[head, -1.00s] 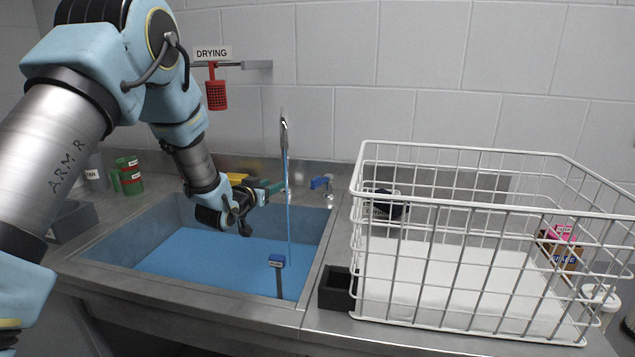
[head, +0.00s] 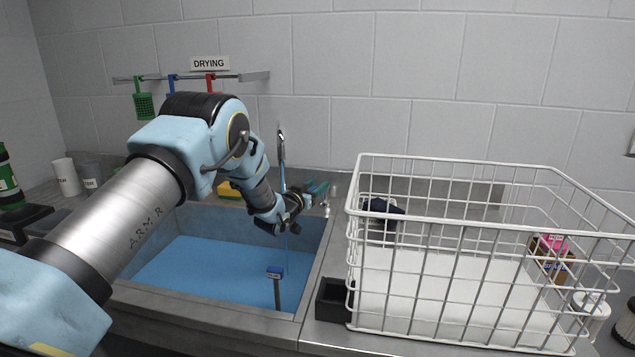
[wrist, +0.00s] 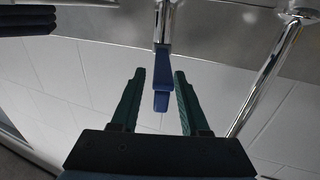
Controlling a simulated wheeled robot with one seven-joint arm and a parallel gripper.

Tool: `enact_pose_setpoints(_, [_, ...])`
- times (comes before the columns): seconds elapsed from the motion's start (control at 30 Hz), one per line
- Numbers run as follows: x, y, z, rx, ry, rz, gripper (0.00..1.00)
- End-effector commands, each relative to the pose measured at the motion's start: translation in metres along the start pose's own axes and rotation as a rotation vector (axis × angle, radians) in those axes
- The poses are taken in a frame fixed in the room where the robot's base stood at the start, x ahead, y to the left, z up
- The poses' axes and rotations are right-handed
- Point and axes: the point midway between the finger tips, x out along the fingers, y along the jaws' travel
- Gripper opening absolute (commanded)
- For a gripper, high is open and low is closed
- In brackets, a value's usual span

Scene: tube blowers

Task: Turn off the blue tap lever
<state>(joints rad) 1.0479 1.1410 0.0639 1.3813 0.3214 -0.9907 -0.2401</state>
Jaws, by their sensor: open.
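The blue tap lever (wrist: 162,75) shows in the wrist view, hanging from a chrome stem between my gripper's two green fingers. There is a gap on each side of it, and neither finger appears to touch it. My gripper (head: 318,188) is open at the tap behind the sink in the head view, where it mostly hides the lever. The chrome spout (head: 282,145) stands just left of it, with a thin blue water stream running down behind my arm. The spout pipe also shows at the right in the wrist view (wrist: 268,75).
A white wire basket (head: 440,205) stands right of the sink (head: 312,262). A small black box (head: 333,300) sits between sink and basket. A yellow item (head: 229,189) lies behind the sink.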

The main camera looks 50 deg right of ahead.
Motion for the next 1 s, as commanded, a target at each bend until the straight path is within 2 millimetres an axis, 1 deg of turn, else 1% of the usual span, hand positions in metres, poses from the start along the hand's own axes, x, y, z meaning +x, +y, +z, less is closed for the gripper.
enact_pose_setpoints(0.13, [0.0064, 0.0001, -0.0006, 0.0, 0.001, 0.0, 0.45])
enact_pose_setpoints(0.4, [0.0072, 0.0001, 0.0001, 0.0, 0.0, 0.0, 0.45])
enact_pose_setpoints(0.47, [0.0072, 0.0001, 0.0, 0.0, 0.0, 0.0, 0.39])
enact_pose_setpoints(0.8, [0.0071, 0.0001, -0.0002, 0.0, 0.0, 0.0, 0.01])
enact_pose_setpoints(1.0, [0.0071, 0.0001, -0.0002, 0.0, 0.0, 0.0, 0.0])
